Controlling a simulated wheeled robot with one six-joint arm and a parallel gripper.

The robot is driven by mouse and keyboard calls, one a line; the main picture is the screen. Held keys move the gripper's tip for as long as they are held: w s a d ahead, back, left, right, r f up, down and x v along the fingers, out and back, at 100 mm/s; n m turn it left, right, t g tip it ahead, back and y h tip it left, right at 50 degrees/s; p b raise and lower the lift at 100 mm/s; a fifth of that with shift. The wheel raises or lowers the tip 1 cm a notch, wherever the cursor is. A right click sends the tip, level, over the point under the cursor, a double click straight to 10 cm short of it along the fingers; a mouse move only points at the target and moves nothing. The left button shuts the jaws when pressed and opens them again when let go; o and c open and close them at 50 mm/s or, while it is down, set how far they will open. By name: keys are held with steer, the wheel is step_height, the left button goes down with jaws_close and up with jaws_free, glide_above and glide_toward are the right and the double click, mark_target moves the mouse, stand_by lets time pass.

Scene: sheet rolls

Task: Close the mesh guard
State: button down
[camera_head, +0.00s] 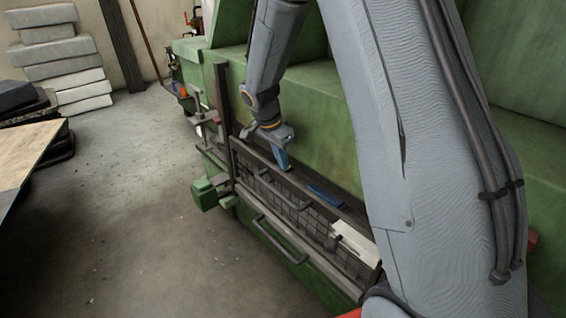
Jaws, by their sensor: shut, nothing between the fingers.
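The mesh guard (290,207) is a dark wire grid in a frame, running along the front of the green machine (312,120). It has a bar handle near its left part. My gripper (284,166) is shut and empty, pointing down just behind the guard's upper edge at its left half. I cannot tell whether the fingertips touch the guard. My arm hides part of the machine and possibly the guard's right end. How far open the guard stands is hard to tell from this view.
A blue block (325,196) and a white piece (355,242) lie by the guard. A dark upright post (222,110) and a green box (210,192) stand at its left end. A wooden-topped table (28,145) is far left. The concrete floor (130,220) between is clear.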

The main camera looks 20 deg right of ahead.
steer(key=d+b+v, duration=0.1)
steer(key=v, duration=1.1)
steer(key=s+f+n+y, duration=0.1)
steer(key=s+f+n, duration=0.2)
steer(key=s, duration=0.9)
steer(key=s+a+f+n+g+y, duration=0.1)
steer(key=s+f+n, duration=0.3)
steer(key=s+n, duration=0.6)
steer(key=s+y, duration=0.1)
steer(key=s, duration=0.2)
steer(key=shift+s+a+n, duration=0.3)
steer(key=shift+r, duration=0.1)
